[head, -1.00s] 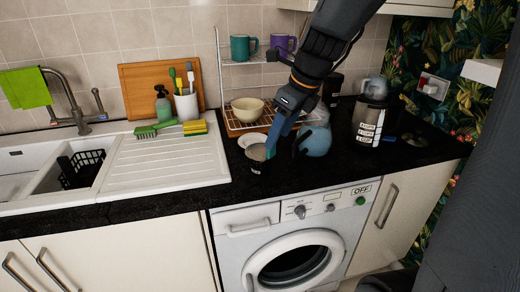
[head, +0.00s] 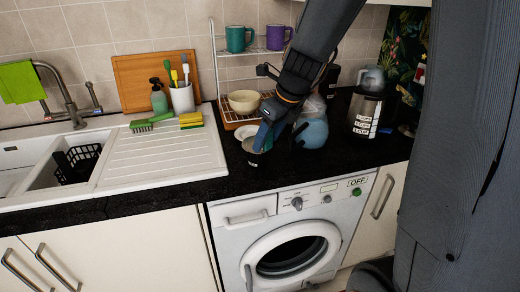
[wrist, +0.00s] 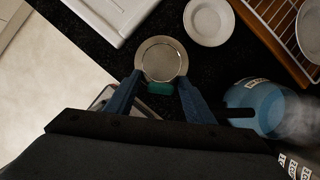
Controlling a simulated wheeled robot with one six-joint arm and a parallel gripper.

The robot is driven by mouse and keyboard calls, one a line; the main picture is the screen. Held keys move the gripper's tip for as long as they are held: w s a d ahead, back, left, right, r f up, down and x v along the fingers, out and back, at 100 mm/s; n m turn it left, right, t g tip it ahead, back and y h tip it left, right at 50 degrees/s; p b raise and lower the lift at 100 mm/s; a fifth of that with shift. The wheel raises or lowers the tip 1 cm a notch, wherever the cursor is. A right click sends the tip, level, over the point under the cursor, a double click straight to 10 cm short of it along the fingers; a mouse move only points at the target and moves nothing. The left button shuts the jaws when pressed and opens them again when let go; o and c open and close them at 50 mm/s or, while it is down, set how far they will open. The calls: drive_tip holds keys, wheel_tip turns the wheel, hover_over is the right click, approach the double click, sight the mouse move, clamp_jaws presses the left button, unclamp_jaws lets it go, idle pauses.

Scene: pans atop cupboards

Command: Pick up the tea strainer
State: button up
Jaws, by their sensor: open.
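The tea strainer (wrist: 161,60) is a round mesh bowl with a pale metal rim and a short green part at its near side. It is over the black worktop in the wrist view. My gripper (wrist: 160,78) is open, with one blue finger on each side of the strainer's near half and green part. I cannot tell whether either finger touches it. In the head view my gripper (head: 262,140) points down near the worktop's front edge, and the strainer (head: 250,147) is partly hidden by its fingers.
A white saucer (wrist: 209,22) lies just beyond the strainer. A steaming blue kettle (head: 311,131) stands close to my gripper's right. A wire rack (head: 243,118) with a bowl is behind. The white draining board (head: 165,155) is to the left, a washing machine (head: 290,235) below.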

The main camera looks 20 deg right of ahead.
clamp_jaws()
